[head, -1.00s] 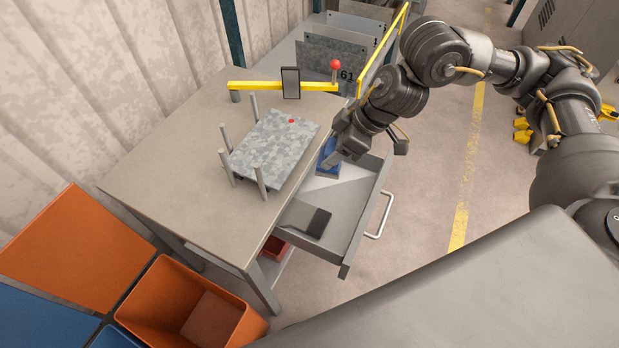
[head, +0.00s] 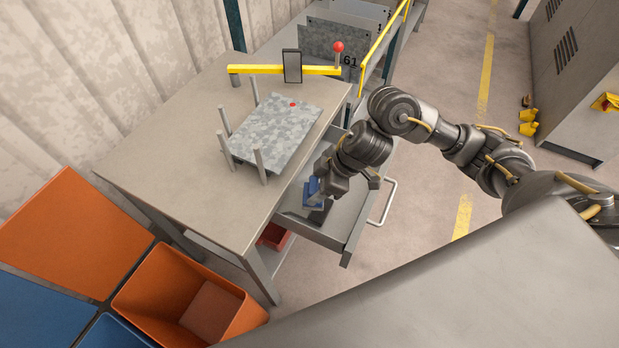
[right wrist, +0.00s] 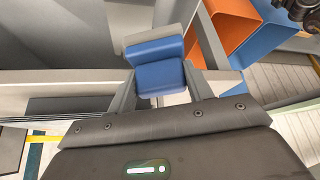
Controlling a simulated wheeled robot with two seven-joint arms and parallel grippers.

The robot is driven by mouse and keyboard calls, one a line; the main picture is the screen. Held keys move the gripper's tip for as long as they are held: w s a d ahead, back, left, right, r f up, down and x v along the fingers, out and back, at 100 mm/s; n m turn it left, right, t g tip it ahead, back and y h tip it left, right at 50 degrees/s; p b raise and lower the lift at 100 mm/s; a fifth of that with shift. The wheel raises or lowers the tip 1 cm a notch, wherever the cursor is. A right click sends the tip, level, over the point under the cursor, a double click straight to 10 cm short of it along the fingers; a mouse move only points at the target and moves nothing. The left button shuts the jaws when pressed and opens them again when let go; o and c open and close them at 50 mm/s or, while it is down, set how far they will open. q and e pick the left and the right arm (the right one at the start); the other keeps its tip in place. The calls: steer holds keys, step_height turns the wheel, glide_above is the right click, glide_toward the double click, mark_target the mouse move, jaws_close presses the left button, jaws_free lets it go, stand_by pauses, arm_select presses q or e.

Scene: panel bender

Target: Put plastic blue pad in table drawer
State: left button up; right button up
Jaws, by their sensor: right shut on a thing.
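The plastic blue pad (head: 312,188) is held in my right gripper (head: 318,192), over the open table drawer (head: 352,232). In the right wrist view the blue pad (right wrist: 160,76) sits between the two fingers of the right gripper (right wrist: 160,66). The drawer is pulled out from the table (head: 180,170), its handle facing right. A dark grey pad (head: 320,214) lies in the drawer, partly hidden by the gripper and blue pad. I cannot tell whether the blue pad touches it. My left gripper is out of view.
A speckled metal plate (head: 275,130) lies among upright posts on the table. Behind it is a yellow bar (head: 255,69) with a red knob (head: 338,47). Orange bins (head: 215,310) stand at the lower left. A grey cabinet (head: 580,70) stands at the right.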

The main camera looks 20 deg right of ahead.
steer(key=w+d+f+b, duration=0.1)
steer(key=w+d+f, duration=0.1)
steer(key=w+f, duration=0.1)
steer(key=w+d+f+b, duration=0.1)
steer(key=w+f, duration=0.2)
steer(key=w, duration=0.1)
steer(key=w+d+f+b, duration=0.1)
steer(key=w+d+f, duration=0.1)
steer(key=w+f, duration=0.1)
steer(key=shift+w+d+f, duration=0.1)
steer(key=shift+w+d, duration=0.25)
steer(key=shift+w, duration=0.45)
steer(key=shift+w+d+f, duration=0.1)
steer(key=shift+w+f, duration=0.05)
steer(key=shift+f, duration=0.75)
steer(key=shift+w+f, duration=0.1)
steer(key=shift+f, duration=0.8)
steer(key=shift+f, duration=0.15)
steer(key=o, duration=0.9)
steer(key=shift+d+r, duration=0.1)
steer(key=shift+r, duration=0.3)
steer(key=v, duration=1.1)
steer(key=shift+s+d+r+p, duration=0.1)
steer(key=shift+s+r+p, duration=0.1)
steer(key=shift+p, duration=0.15)
steer(key=shift+w, duration=0.1)
